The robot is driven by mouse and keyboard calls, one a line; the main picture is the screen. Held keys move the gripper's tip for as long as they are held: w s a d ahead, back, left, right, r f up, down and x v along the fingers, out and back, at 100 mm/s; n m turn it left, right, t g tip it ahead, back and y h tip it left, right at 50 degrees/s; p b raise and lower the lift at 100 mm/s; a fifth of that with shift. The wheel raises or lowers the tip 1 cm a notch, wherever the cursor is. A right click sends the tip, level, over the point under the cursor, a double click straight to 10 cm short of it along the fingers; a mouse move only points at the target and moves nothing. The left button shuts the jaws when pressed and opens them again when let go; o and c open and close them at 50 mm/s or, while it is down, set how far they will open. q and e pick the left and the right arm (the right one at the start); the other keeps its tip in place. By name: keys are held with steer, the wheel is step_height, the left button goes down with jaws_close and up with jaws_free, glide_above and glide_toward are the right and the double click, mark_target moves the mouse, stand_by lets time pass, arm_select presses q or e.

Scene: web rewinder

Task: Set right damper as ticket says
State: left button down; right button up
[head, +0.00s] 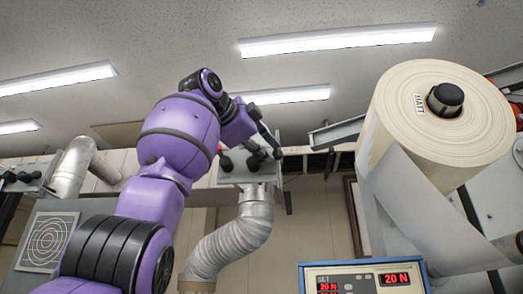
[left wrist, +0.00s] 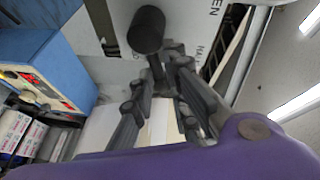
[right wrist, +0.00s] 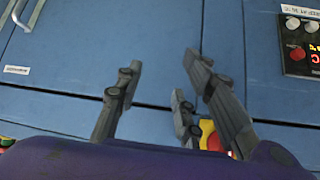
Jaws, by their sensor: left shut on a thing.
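The right damper's grey box (head: 248,172) sits high up, on top of a silver flexible duct (head: 228,245). My left gripper (head: 262,142) is at the front of this box. In the left wrist view a dark handle with a round knob (left wrist: 146,30) stands out from a white plate (left wrist: 192,18) with partly visible lettering. My left fingers (left wrist: 166,55) are shut on the handle below its knob. The handle's exact setting cannot be told. My right gripper (right wrist: 160,75) is open and empty in front of a blue cabinet. No readable ticket shows.
Another damper box (head: 22,178) with a silver duct (head: 72,168) is at the far left. A large paper roll (head: 440,110) and its web stand at the right. A blue-framed tension display (head: 362,277) reads 20 N. A panel with knobs (right wrist: 300,40) is on the cabinet.

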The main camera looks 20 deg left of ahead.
arm_select(q)
steer(key=shift+w+d+f+m+g+y, duration=0.1)
steer(key=shift+w+f+m+g+y, duration=0.1)
steer(key=shift+f+m+g, duration=0.25)
steer(key=shift+w+f+m+g+y, duration=0.1)
steer(key=shift+f+m+g+y, duration=0.1)
steer(key=shift+m, duration=0.35)
steer(key=shift+f, duration=0.1)
steer(key=c, duration=1.9)
jaws_free()
steer(key=shift+o, duration=0.8)
steer(key=shift+w, duration=0.2)
steer(key=v, duration=1.2)
steer(key=shift+s, duration=0.1)
